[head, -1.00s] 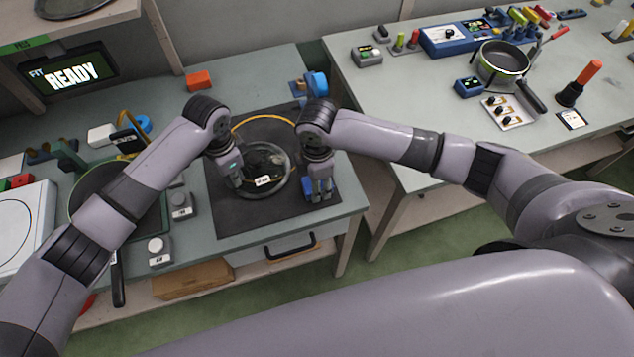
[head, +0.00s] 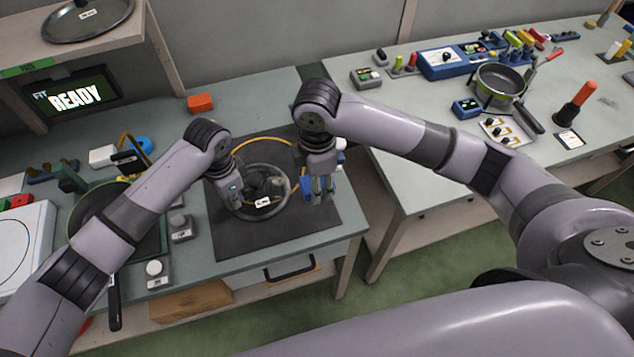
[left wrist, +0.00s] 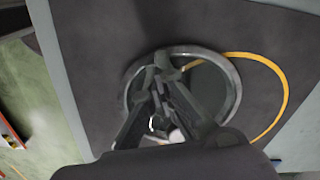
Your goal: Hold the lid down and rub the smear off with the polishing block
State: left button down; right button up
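The round glass lid (head: 280,208) lies on the dark mat, with a small white label inside its rim. Its rim also shows in the left wrist view (left wrist: 237,88). No smear can be made out. My left gripper (head: 236,203) is at the lid's left side, fingers together and pointing down; its closed fingertips show over the lid in the left wrist view (left wrist: 158,70). The fingers hide part of the lid. My right gripper (head: 321,197) is just right of the lid, apart from it, with its fingers around a blue block (head: 308,186), apparently the polishing block, mostly hidden.
A yellow cable or band (head: 268,142) curves along the far side of the lid. The dark mat (head: 240,243) is bare in front. A dark pan (head: 88,205) stands at left, partly behind my left arm. An orange block (head: 200,103) sits at the back.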

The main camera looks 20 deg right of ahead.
jog(key=c, duration=0.5)
jog(key=shift+o, duration=0.2)
jog(key=w+a+y, duration=0.3)
jog(key=w+a, duration=0.1)
jog(key=w, duration=0.4)
jog(key=shift+w+x, duration=0.1)
jog(key=shift+x, duration=1.5)
jog(key=shift+w+x, duration=0.15)
jog(key=shift+x, duration=1.4)
